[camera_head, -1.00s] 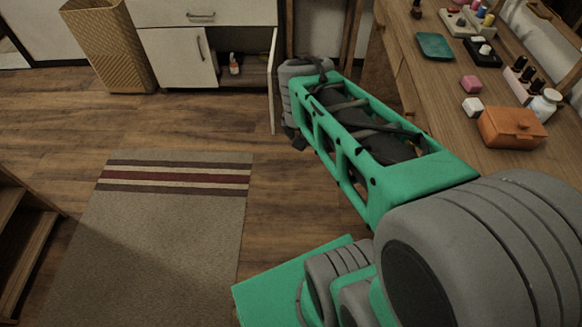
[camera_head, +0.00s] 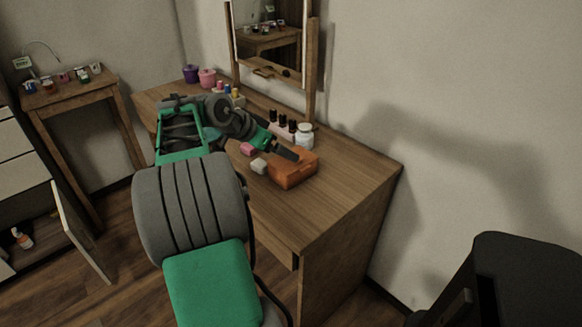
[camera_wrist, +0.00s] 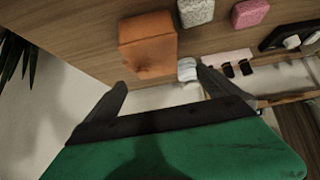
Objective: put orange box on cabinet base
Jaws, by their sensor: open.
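The orange box (camera_head: 294,170) sits on the wooden dressing table near its front edge, with a small clasp on its front. In the wrist view the orange box (camera_wrist: 148,44) lies ahead of the fingers, and a gap shows between it and them. My gripper (camera_head: 284,150) reaches over the table at the box's back left; its two fingers (camera_wrist: 162,88) are apart and empty. The cabinet (camera_head: 22,190) stands at the far left with its door (camera_head: 80,232) open. Its lower compartment holds a white and orange bottle (camera_head: 22,238); most of its inside is out of view.
Beside the box are a white block (camera_head: 259,166), a pink block (camera_head: 247,149), a white jar (camera_head: 305,135) and dark-capped bottles (camera_head: 283,123). A mirror (camera_head: 270,30) stands behind. A black chair-like object (camera_head: 520,270) is at the lower right. The table's right end is clear.

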